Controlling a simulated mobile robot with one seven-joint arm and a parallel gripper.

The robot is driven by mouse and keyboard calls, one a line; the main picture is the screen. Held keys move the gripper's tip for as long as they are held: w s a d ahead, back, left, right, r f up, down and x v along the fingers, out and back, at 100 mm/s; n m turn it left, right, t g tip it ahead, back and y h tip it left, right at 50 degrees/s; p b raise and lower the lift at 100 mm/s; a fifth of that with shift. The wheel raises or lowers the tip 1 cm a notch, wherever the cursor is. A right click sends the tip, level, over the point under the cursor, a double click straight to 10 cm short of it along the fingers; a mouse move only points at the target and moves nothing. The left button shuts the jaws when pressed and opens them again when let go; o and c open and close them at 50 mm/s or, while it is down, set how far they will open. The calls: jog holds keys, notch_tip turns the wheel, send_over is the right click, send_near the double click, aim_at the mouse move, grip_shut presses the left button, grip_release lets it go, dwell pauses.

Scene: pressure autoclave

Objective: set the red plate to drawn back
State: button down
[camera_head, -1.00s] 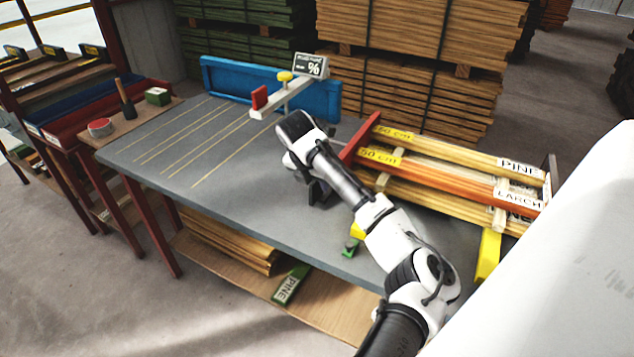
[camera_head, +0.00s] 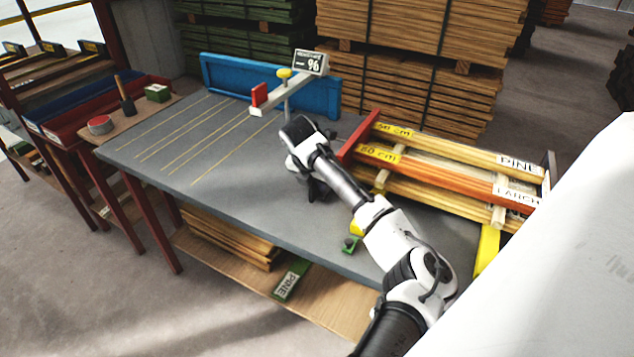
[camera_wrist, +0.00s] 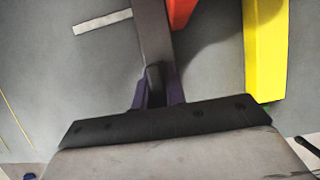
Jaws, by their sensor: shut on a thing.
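The red plate (camera_head: 358,138) stands upright at the left end of the boards on the right part of the grey bench, close to the board ends. My gripper (camera_head: 318,188) is low over the bench, to the left of the plate and partly hidden by my arm. In the wrist view, my gripper (camera_wrist: 156,88) is shut on a dark grey bar (camera_wrist: 152,40) that runs up out of the picture. A red part (camera_wrist: 181,12) shows at the top beside the bar. Where the bar joins the plate is not visible.
A yellow bar (camera_wrist: 264,50) lies right of the grey bar. Pine and larch boards (camera_head: 450,180) fill the bench's right side. A blue fence (camera_head: 225,77) and a meter on a stand (camera_head: 312,63) are at the back. The bench's left half is clear.

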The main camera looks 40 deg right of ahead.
jog(key=w+a, duration=0.1)
jog(key=w, duration=0.2)
jog(key=w+a+p, duration=0.1)
jog(key=w, duration=0.2)
jog(key=w+a+p, duration=0.1)
jog(key=w+a, duration=0.1)
jog(key=w, duration=0.2)
jog(key=shift+r, duration=0.15)
jog(key=c, duration=1.4)
grip_release()
jog(key=shift+w+a, duration=0.1)
jog(key=shift+w, duration=0.05)
jog(key=shift+c, duration=0.2)
jog(key=b+v, duration=0.3)
jog(key=v, duration=1)
jog(key=shift+s+a+r, duration=0.25)
jog(key=shift+r, duration=0.05)
